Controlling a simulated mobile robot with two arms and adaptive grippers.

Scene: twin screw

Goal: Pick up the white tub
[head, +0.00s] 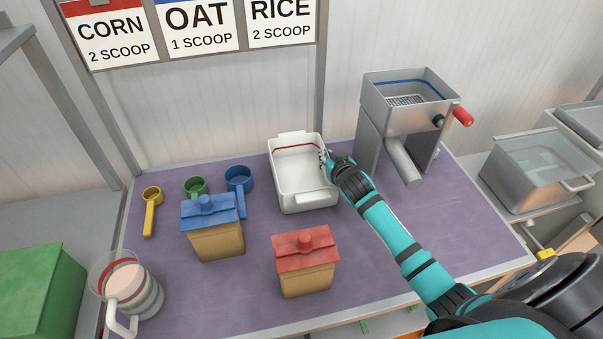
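The white tub (305,187) stands upright on the purple table mat, near the middle of the head view. It is open at the top, has a red line along its inner wall and looks empty. My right gripper (325,158) is at the tub's right wall, with its fingertips at the rim. The fingers are small and partly hidden, so I cannot tell whether they are closed on the wall. My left gripper is not in view.
A metal hopper machine (408,106) with a red handle stands right of the tub. A blue-topped bag (215,238) and red-topped bag (306,268) stand in front. Several scoops (195,186) lie left. A striped jug (135,288) is at the front left.

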